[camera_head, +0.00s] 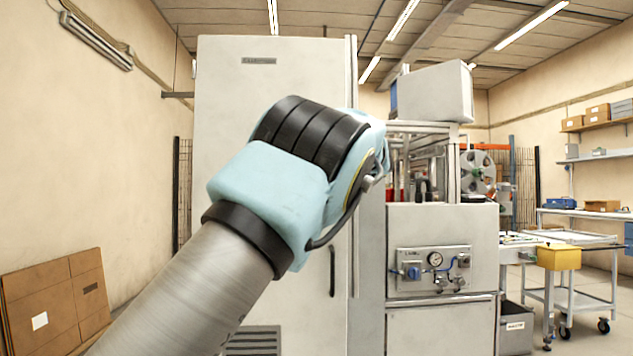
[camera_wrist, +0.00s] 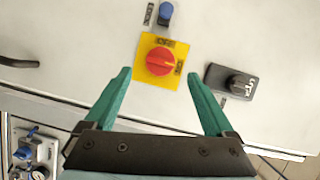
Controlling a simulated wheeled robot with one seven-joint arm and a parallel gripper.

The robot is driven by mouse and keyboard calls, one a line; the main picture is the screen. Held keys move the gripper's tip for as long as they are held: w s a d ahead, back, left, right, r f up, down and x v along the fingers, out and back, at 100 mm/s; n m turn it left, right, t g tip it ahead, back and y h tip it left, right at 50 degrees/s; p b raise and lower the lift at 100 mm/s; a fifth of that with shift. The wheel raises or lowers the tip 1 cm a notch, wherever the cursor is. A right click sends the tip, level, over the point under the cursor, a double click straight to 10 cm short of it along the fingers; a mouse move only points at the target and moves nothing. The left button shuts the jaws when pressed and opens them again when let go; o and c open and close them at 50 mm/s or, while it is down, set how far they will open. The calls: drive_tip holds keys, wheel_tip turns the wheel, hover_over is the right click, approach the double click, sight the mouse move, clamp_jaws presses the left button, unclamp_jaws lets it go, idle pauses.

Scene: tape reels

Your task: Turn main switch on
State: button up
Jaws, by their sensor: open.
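The main switch (camera_wrist: 160,61) is a red rotary knob on a square yellow plate (camera_wrist: 145,80) on a pale cabinet panel in the wrist view. My gripper (camera_wrist: 158,80) is open, with its two green fingers apart. The fingertips show to the left and right of the lower part of the yellow plate. No contact with the knob can be made out. In the head view my arm crosses in front of the tall cabinet (camera_head: 225,100) and hides the switch and the gripper fingers.
A blue knob (camera_wrist: 166,12) is above the switch, and a black rotary knob (camera_wrist: 238,84) on a dark plate is to its right. A black handle (camera_wrist: 18,62) is at left. A gauge panel (camera_head: 433,270) is on the lower machine. A cart (camera_head: 570,300) stands at right.

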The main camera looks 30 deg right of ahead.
drive_tip(key=shift+s+a+r+b, duration=0.1)
drive_tip(key=shift+s+b, duration=0.15)
drive_tip(key=shift+s, duration=1)
drive_tip(key=shift+s+a+r+b, duration=0.1)
drive_tip(key=shift+s+b, duration=0.15)
drive_tip(key=shift+s, duration=0.95)
